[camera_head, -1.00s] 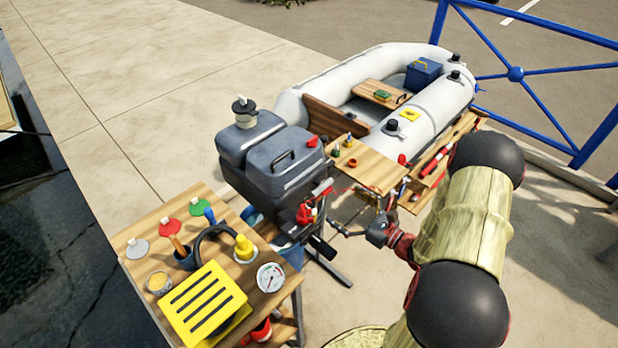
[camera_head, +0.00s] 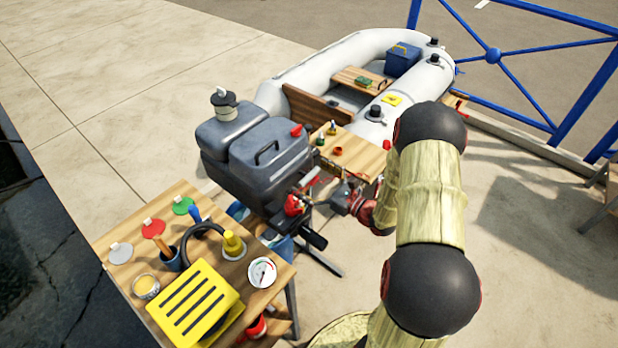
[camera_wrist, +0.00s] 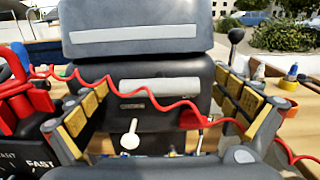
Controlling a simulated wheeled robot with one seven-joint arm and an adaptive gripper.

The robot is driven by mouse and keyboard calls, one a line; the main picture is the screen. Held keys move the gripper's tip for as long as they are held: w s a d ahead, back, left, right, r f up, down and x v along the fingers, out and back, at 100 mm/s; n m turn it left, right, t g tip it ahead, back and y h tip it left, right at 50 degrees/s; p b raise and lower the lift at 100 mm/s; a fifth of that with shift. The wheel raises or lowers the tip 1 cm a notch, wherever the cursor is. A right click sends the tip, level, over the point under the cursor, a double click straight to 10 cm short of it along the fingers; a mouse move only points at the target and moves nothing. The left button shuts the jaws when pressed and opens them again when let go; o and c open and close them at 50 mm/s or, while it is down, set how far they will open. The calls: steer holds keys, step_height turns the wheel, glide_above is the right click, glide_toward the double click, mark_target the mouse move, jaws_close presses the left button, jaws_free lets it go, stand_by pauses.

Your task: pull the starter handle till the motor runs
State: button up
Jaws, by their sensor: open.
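The grey outboard motor (camera_head: 268,160) stands upright on its stand in the middle of the head view. Its dark front face (camera_wrist: 150,90) fills the centre of the wrist view. My gripper (camera_head: 330,200) is close to the motor's front side; its two fingers (camera_wrist: 168,108) are spread to left and right with nothing gripped. A small pale knob on a stem (camera_wrist: 130,138) shows on the motor between the fingers, left of centre; I cannot tell whether it is the starter handle. A red coiled cord (camera_wrist: 150,100) runs across the view in front of the motor.
A wooden table with a yellow slotted box (camera_head: 195,305) and a gauge (camera_head: 262,271) stands front left. A small wooden table (camera_head: 358,158) and a grey inflatable boat (camera_head: 300,68) lie behind. A red tiller part (camera_wrist: 25,105) marked FAST is left of my fingers.

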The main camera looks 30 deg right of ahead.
steer(key=c, duration=0.3)
steer(key=c, duration=1.4)
steer(key=shift+o, duration=0.2)
steer(key=p+v, duration=0.3)
steer(key=v, duration=1.2)
steer(key=o, duration=1.7)
steer(key=shift+c, duration=0.2)
